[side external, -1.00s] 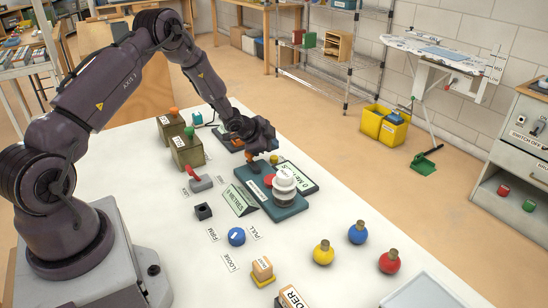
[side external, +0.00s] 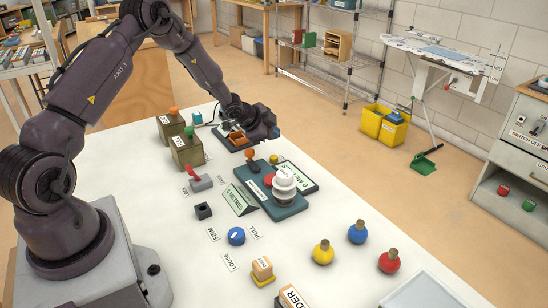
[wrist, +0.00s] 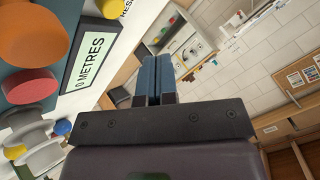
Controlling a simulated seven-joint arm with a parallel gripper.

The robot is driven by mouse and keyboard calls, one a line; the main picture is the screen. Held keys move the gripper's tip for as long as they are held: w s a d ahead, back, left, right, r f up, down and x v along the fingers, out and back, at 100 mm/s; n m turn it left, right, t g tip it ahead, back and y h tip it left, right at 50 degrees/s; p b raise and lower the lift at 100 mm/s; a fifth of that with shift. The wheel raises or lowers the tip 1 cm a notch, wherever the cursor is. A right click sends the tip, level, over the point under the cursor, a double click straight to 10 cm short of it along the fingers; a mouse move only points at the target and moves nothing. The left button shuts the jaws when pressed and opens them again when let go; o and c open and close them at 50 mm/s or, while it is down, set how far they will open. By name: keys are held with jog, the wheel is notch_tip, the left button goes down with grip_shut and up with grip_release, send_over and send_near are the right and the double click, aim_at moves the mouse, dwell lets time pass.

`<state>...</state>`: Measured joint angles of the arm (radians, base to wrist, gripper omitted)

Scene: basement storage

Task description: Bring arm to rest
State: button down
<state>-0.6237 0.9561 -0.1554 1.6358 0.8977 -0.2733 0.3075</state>
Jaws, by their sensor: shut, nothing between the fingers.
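My gripper (side external: 274,131) is raised over the far part of the white table (side external: 318,206), beyond the teal device. In the wrist view its two blue fingers (wrist: 156,80) are together with nothing between them. The teal device (side external: 267,201) carries a white stacked knob (side external: 284,183), a red button and an orange-topped lever (side external: 250,157). Its "0 METRES" display (wrist: 88,58) shows at the left of the wrist view, near the gripper but apart from it.
Two olive boxes (side external: 187,153) with coloured knobs stand left of the gripper. A dark tray with orange parts (side external: 236,138) lies close by it. Blue (side external: 358,232), yellow (side external: 323,252) and red (side external: 389,262) round flasks stand at the near right. Open floor lies beyond the table.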

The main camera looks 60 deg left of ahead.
jog(key=s+d+r+n+g+y, duration=0.1)
jog(key=s+d+r, duration=0.2)
jog(key=r, duration=0.4)
jog(key=s+d+r+n+y, duration=0.1)
jog(key=s+d+r+n, duration=0.2)
jog(key=r, duration=0.5)
jog(key=s+d+r+g, duration=0.1)
jog(key=s+d+r, duration=0.25)
jog(key=r, duration=0.35)
jog(key=s+d+r+n+h, duration=0.1)
jog(key=s+d+r+n, duration=0.1)
jog(key=s+d, duration=0.4)
jog(key=s+d+r+n+g+h, duration=0.1)
jog(key=s+d, duration=0.6)
jog(key=s, duration=0.8)
jog(key=shift+s+r+n+g+h, duration=0.3)
jog(key=shift+s+r+n+h, duration=0.15)
jog(key=shift+r, duration=0.4)
jog(key=shift+w+d, duration=0.1)
